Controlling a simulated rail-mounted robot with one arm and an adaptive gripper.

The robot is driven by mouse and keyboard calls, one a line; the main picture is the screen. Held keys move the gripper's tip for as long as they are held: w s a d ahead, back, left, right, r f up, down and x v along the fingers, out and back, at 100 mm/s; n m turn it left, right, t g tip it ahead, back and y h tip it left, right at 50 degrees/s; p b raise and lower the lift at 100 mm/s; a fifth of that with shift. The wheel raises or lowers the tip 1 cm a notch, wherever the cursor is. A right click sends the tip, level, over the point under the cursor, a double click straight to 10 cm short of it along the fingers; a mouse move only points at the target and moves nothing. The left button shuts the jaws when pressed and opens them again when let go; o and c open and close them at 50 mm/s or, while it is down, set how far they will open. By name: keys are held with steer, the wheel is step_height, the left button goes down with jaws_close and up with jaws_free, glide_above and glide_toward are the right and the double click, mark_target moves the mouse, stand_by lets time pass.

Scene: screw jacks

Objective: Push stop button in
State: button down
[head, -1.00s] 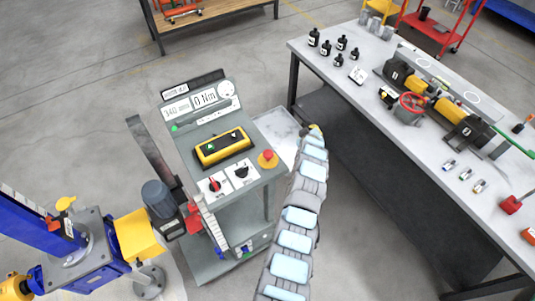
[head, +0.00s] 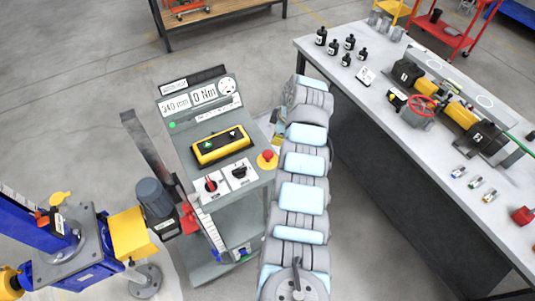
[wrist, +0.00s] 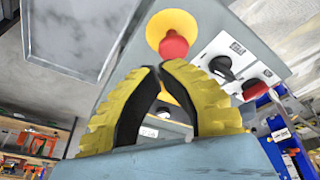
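The stop button (head: 267,155) is a red mushroom head on a yellow base, at the right edge of the grey control console's sloping panel (head: 250,182). In the wrist view the red button (wrist: 174,46) and its yellow base (wrist: 172,25) show just beyond my fingertips. Fingertips and button look apart, though the exact distance cannot be told. In the head view my arm mostly hides the gripper.
The console also carries a yellow-black button box (head: 221,146), two rotary switches (head: 226,181) and a display reading 0 Nm (head: 204,96). A blue screw jack (head: 72,240) stands at left. A workbench (head: 385,110) with bottles and a motor assembly stands close at right.

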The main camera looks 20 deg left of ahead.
mark_target(270, 154)
steer(key=shift+s+r+n+g, duration=0.3)
steer(key=shift+s+r, duration=0.2)
steer(key=shift+s, duration=0.1)
steer(key=shift+f, duration=0.1)
steer(key=shift+b+x, duration=0.8)
steer(key=shift+x, duration=2.55)
steer(key=shift+f, duration=0.1)
steer(key=shift+f+b, duration=0.85)
steer(key=shift+f, duration=0.05)
steer(key=shift+r, duration=0.2)
steer(key=shift+w+d+r+b, duration=0.15)
steer(key=shift+d+r, duration=0.1)
steer(key=shift+d, duration=0.5)
steer(key=shift+w+d+r+b, duration=0.15)
steer(key=shift+d+r, duration=0.1)
steer(key=shift+d, duration=0.5)
